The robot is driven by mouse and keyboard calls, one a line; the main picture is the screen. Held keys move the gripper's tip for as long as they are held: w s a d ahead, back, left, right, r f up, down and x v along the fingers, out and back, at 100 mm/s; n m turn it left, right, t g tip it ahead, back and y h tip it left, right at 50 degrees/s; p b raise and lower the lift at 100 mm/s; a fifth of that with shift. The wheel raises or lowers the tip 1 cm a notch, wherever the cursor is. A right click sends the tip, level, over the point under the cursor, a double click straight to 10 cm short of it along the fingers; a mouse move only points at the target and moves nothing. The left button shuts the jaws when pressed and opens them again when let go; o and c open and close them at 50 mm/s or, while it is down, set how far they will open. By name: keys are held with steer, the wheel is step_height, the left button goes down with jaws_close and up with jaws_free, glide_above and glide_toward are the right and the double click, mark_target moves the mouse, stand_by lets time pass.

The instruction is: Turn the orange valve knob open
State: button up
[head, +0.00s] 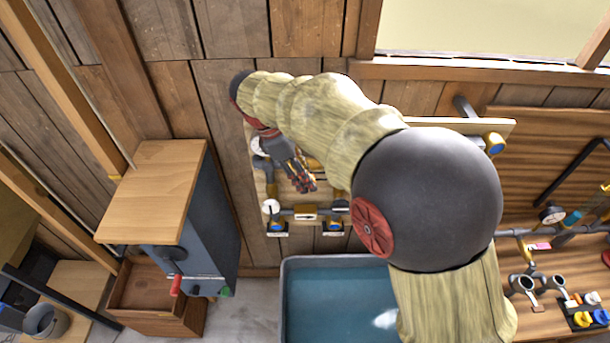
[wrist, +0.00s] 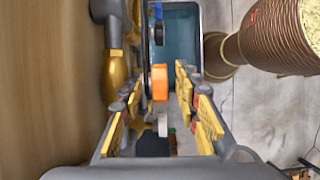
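The orange valve knob (wrist: 159,83) shows in the wrist view near the middle, between the tips of my gripper's fingers. My gripper (wrist: 160,92) is open, with one finger on each side of the knob and a visible gap on both sides. In the head view my gripper (head: 305,183) is in front of the wooden pipe board (head: 258,178) on the wall. I cannot make out the orange knob in the head view; my arm and gripper cover part of the board.
A blue water tub (head: 286,300) stands below the board. A grey cabinet with a wooden top (head: 155,180) is on the left. A gauge (head: 270,207) and blue-yellow fittings sit low on the board. A workbench (head: 545,318) with pipes is at the right.

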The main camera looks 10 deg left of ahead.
steer(key=v, duration=1.2)
steer(key=shift+o, duration=0.6)
steer(key=shift+w+f, duration=0.1)
